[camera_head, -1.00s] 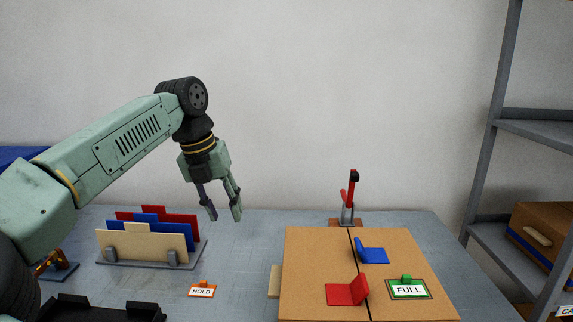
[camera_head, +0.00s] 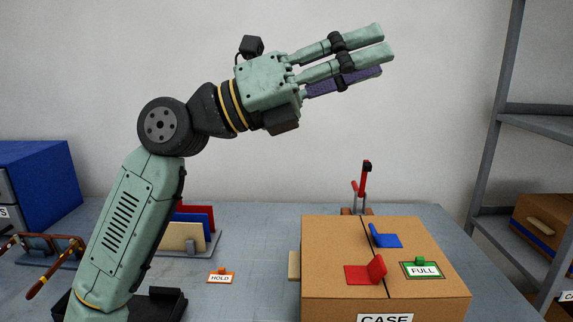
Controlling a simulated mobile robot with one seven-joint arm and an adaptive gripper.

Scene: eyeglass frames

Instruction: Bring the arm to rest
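My gripper (camera_head: 362,54) is raised high in front of the wall, pointing right and slightly up. It is well above the table (camera_head: 254,232) and touches nothing. Its fingers look spread apart, with no object seen between them; one finger pad is purple. My arm rises from the lower left and bends at a dark wheel-like joint. It hides part of the divider rack and part of the black tray.
A cardboard case (camera_head: 335,295) with red and blue tabs and a FULL tag (camera_head: 423,270) stands at right. A red-handled clamp (camera_head: 364,185) is behind it. A HOLD tag (camera_head: 221,278), divider rack (camera_head: 196,225), black tray (camera_head: 170,302) and glasses frame (camera_head: 40,262) are at left. Shelves (camera_head: 548,135) stand far right.

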